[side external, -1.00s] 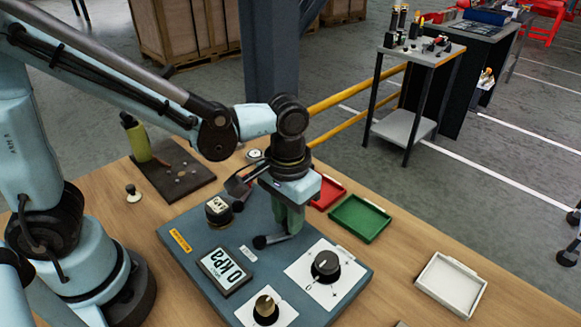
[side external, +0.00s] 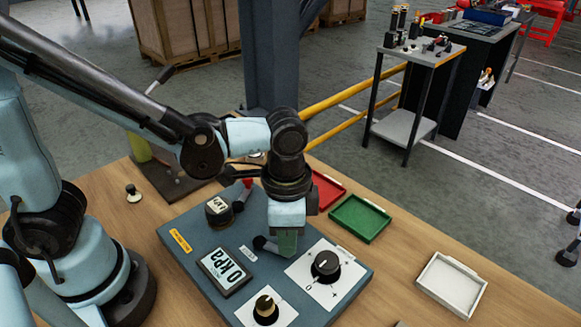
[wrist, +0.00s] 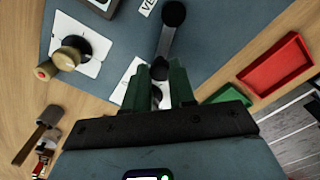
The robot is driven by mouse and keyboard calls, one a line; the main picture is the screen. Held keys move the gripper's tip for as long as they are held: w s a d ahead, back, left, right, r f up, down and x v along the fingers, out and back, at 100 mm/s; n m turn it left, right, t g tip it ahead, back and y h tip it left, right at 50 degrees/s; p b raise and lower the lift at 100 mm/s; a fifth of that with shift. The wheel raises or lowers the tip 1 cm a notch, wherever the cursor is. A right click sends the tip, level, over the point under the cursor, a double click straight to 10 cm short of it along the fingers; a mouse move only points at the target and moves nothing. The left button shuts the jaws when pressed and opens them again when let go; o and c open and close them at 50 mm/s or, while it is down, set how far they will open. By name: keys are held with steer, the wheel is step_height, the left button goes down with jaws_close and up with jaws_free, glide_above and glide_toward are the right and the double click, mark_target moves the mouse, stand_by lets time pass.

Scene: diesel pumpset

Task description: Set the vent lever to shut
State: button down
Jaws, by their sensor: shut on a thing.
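The vent lever (side external: 263,242) is a short dark lever with a rounded end, on the blue-grey panel (side external: 188,232) beside a small white label (side external: 248,253). In the wrist view the dark lever (wrist: 170,38) runs from its rounded end, by a label partly reading "VE", down to between my green fingers. My gripper (side external: 285,248) is low over the panel, to the right of the lever's rounded end. In the wrist view my gripper (wrist: 160,85) is shut on the lever's other end. The fingers hide that end in the side view.
Red (side external: 326,190), green (side external: 361,218) and white (side external: 450,285) trays stand right of the panel. Bare table lies between them.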

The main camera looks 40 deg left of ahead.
steer(key=shift+s+d+m, duration=0.1)
steer(key=shift+s+m, duration=0.05)
steer(key=shift+m, duration=0.15)
stand_by(0.4)
steer(key=c, duration=0.9)
jaws_free()
steer(key=shift+c, duration=0.2)
steer(key=shift+r, duration=0.1)
step_height(320, 180, up, 12)
steer(key=w+a+f+n+t, duration=0.1)
steer(key=a+f+n+t, duration=0.1)
steer(key=a, duration=0.6)
steer(key=w+a+f+n+t, duration=0.1)
steer(key=a+f+n+t, duration=0.1)
steer(key=a+n+t, duration=0.3)
steer(key=a+n, duration=0.2)
steer(key=a, duration=0.1)
